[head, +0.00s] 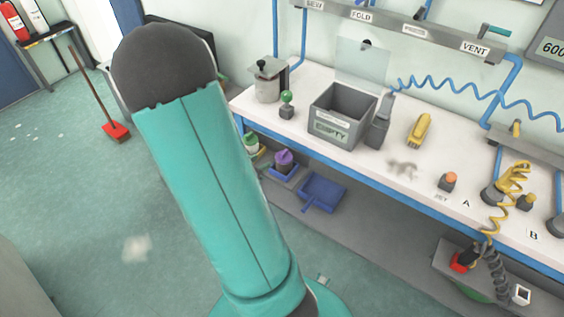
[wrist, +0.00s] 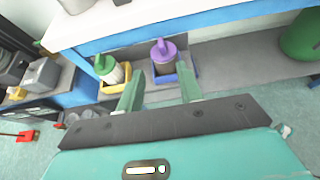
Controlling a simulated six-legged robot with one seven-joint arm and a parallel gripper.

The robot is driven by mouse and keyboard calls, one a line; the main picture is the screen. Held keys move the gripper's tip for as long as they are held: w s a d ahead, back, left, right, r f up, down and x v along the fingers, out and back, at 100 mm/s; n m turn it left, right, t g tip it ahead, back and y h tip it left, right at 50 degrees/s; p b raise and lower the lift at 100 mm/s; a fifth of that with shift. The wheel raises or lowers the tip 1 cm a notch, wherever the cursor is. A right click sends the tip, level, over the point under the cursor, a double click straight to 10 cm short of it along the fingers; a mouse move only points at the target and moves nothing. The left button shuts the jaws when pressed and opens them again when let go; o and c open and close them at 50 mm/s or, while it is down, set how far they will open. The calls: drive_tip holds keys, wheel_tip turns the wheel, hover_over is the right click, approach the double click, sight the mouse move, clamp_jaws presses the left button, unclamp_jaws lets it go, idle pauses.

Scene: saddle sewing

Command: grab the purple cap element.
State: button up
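The purple cap element (wrist: 163,50) sits on top of a grey container in a blue tray on the lower shelf, in the upper middle of the wrist view. In the head view the purple cap (head: 284,157) shows below the workbench's front edge, just right of my arm. My gripper (wrist: 157,92) is open, with its two green fingers apart and nothing between them. The purple-capped container stands beyond the fingertips, roughly in line with the gap between them. My gripper is hidden in the head view.
A green-capped bottle (wrist: 107,69) in a yellow tray stands left of the purple one. The white workbench (head: 315,142) with blue edging overhangs the shelf. A blue dustpan (head: 322,193) lies to the right. A green cylinder (wrist: 301,36) stands at the wrist view's right.

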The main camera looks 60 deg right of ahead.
approach(283, 153)
drive_tip(key=x, duration=0.4)
drive_tip(key=shift+w+d, duration=0.2)
drive_tip(key=x, duration=0.5)
drive_tip(key=shift+s, duration=0.15)
clamp_jaws()
